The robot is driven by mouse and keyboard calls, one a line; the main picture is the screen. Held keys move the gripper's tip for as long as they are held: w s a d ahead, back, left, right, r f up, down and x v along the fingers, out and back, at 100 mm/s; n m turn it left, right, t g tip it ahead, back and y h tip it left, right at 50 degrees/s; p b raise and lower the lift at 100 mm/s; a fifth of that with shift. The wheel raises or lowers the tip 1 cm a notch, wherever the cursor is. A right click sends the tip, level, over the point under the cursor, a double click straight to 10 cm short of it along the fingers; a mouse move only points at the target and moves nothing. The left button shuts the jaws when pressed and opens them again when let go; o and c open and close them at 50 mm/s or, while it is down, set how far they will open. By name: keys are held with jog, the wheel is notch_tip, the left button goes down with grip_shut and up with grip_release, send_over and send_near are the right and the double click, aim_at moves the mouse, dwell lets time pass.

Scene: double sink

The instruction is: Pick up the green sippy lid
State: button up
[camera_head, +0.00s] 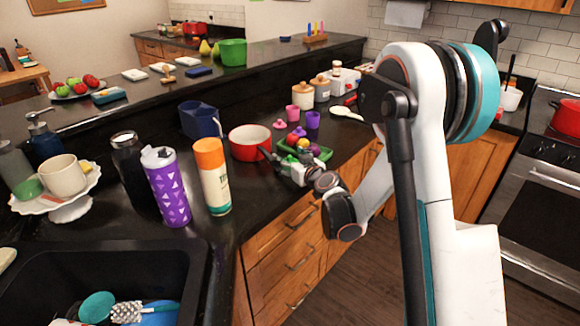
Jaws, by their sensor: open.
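My gripper (276,157) is open over the counter, its dark fingers just right of the red bowl (250,142) and at the left front edge of a green tray (322,153). Small yellow and purple round things lie in the tray. I cannot make out a separate green sippy lid for sure; my gripper hides part of this spot. Behind the tray are a small pink lid (279,124), a purple lid (298,131), a pink cup (292,112) and a purple cup (313,120). I see nothing clearly held between the fingers.
An orange-capped bottle (213,178), a purple tumbler (167,189) and a black bottle (128,162) stand left of the red bowl. A dark blue container (200,120) stands behind them. A white spoon (346,112) lies behind the tray. The sink (100,262) is front left.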

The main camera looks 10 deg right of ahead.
jog(key=c, duration=0.7)
jog(key=shift+r, duration=0.2)
